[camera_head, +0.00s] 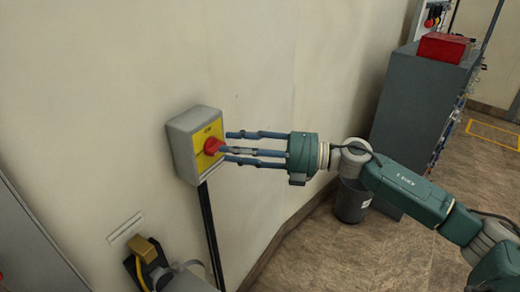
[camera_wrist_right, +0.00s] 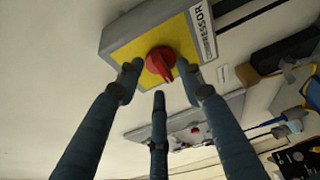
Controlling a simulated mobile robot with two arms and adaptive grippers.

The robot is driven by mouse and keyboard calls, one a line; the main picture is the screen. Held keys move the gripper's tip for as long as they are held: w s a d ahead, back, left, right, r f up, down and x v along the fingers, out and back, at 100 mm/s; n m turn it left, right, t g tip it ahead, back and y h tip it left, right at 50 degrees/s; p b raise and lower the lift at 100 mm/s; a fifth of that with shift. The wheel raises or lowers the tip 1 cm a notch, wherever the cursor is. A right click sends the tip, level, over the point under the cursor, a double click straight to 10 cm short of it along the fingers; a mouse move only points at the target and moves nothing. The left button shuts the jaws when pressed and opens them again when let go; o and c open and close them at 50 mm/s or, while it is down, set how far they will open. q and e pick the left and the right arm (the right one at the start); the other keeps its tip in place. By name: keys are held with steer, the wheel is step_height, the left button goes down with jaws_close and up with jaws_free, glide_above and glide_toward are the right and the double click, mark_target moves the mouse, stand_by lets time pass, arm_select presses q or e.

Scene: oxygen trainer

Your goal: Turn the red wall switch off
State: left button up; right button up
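The red wall switch (camera_head: 212,146) is a round red knob on the yellow face of a grey box (camera_head: 182,150) mounted on the wall. In the right wrist view the red knob (camera_wrist_right: 160,63) has a raised grip bar, and a label on the box reads "COMPRESSOR". My right gripper (camera_head: 226,148) points at the knob from the right, its three blue fingers spread apart. In the wrist view, the right gripper's (camera_wrist_right: 159,80) fingertips are around the knob's near side; whether they touch it I cannot tell. My left gripper is not in view.
Below the switch a black conduit (camera_head: 210,235) runs down the wall. A yellow and black fitting (camera_head: 143,250) sits at lower left. A grey cabinet (camera_head: 415,110) with a red box (camera_head: 443,47) on top and a dark bin (camera_head: 353,201) stand at right. Floor at lower middle is clear.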

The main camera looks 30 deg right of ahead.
steer(key=v, duration=1)
steer(key=shift+r, duration=0.1)
